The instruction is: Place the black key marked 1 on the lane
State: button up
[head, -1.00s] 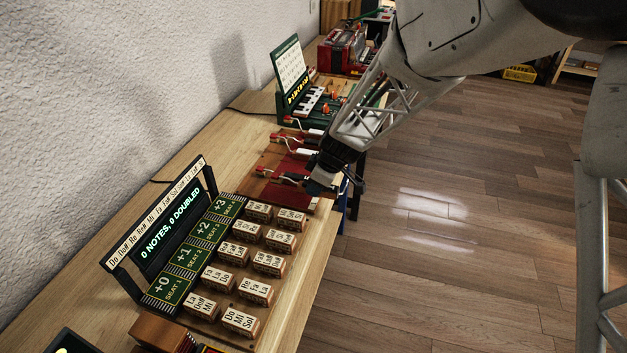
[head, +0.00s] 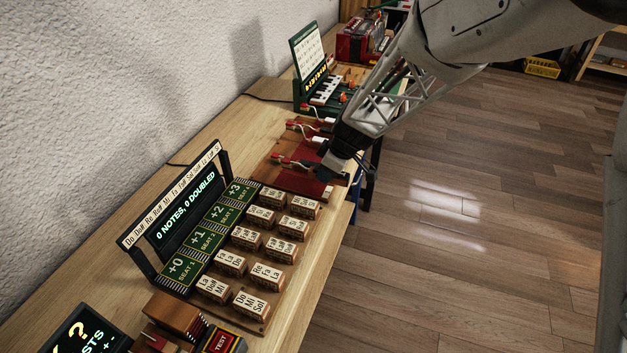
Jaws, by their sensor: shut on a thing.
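My gripper (head: 332,172) is low over the red piano-action board (head: 291,179), at its right side near the table's front edge. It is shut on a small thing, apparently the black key. Its fingers and wrist hide most of that thing, and no mark 1 can be read. The board has a dark red surface, with small red parts and white pieces on its left and far sides. I cannot tell which strip of it is the lane, or whether the held thing touches the board.
Nearer stands a rack of lettered wooden blocks (head: 251,298) with a display (head: 188,212) reading "0 NOTES, 0 DOUBLED". Beyond the board is a green keyboard station (head: 310,68), then a red machine (head: 362,38). The wall borders the left; open floor lies right.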

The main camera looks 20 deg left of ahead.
notch_tip(320, 180, up, 5)
send_over(297, 184)
jog(key=d, duration=0.1)
jog(key=shift+w+d+f, duration=0.1)
jog(key=shift+f, duration=0.1)
jog(key=shift+f, duration=3.15)
jog(key=shift+f, duration=0.1)
jog(key=shift+f, duration=1.75)
jog(key=shift+f, duration=0.15)
jog(key=o, duration=1)
jog(key=shift+c, duration=0.2)
